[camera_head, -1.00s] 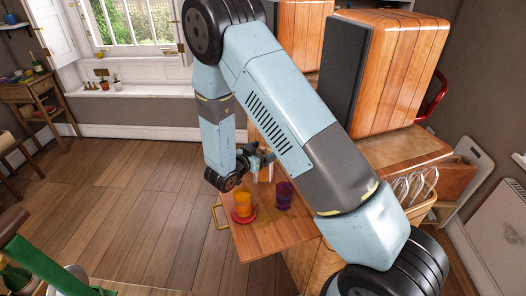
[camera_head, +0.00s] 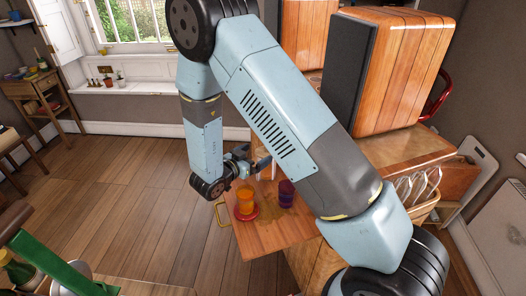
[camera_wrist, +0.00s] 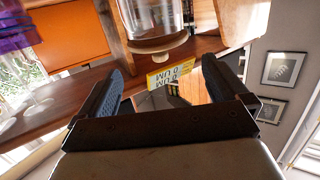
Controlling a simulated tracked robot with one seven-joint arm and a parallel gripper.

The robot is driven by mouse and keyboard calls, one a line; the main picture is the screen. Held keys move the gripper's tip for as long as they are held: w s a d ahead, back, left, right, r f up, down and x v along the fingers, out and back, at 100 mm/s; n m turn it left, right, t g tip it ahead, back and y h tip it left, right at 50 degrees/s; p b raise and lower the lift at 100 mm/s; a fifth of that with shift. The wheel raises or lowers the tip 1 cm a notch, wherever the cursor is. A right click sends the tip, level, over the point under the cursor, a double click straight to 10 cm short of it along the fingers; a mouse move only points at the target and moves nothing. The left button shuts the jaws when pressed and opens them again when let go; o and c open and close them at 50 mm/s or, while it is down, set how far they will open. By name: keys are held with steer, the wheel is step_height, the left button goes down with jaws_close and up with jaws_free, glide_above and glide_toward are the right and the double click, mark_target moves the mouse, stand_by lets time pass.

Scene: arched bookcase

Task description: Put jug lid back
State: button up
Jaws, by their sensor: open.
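My gripper (camera_head: 262,163) is above the far side of the low wooden leaf in the head view, partly hidden behind my arm. In the wrist view my gripper (camera_wrist: 165,85) shows two blue-padded fingers spread apart, with nothing held between them. Beyond the fingers, at the top of the wrist view, is a clear glass vessel (camera_wrist: 155,12) with a pale round piece (camera_wrist: 158,46) at its lower picture edge. I cannot tell whether this is the jug and its lid. No jug or lid is clearly visible in the head view.
An orange cup (camera_head: 245,198) on a red saucer (camera_head: 246,213) and a purple cup (camera_head: 286,193) stand on the wooden leaf (camera_head: 270,238). A rack of glasses (camera_head: 415,185) is at right. A yellow lettered block (camera_wrist: 170,73) lies beyond the fingers.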

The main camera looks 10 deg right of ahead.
steer(key=shift+v, duration=2.75)
steer(key=w+r+y, duration=0.8)
steer(key=r, duration=0.4)
steer(key=s+d+r+n+y, duration=0.1)
steer(key=d+r+n+y, duration=0.15)
steer(key=r, duration=0.35)
steer(key=s+d+r+n+y, duration=0.1)
steer(key=s+r+n+y, duration=0.15)
steer(key=r, duration=0.35)
steer(key=s+d+r+n+g, duration=0.1)
steer(key=s+d+r+g, duration=0.1)
steer(key=s+d, duration=0.4)
steer(key=s+d+r+n+g+h, duration=0.1)
steer(key=s+d+r+g, duration=0.1)
steer(key=s+d, duration=0.5)
steer(key=s+d+r+n+g, duration=0.1)
steer(key=s+d+r, duration=0.2)
steer(key=s, duration=1.1)
steer(key=d, duration=0.3)
steer(key=shift+s+d+r+n+g+h, duration=0.2)
steer(key=shift+s+n+g+h, duration=0.1)
steer(key=shift+s+n+g, duration=0.1)
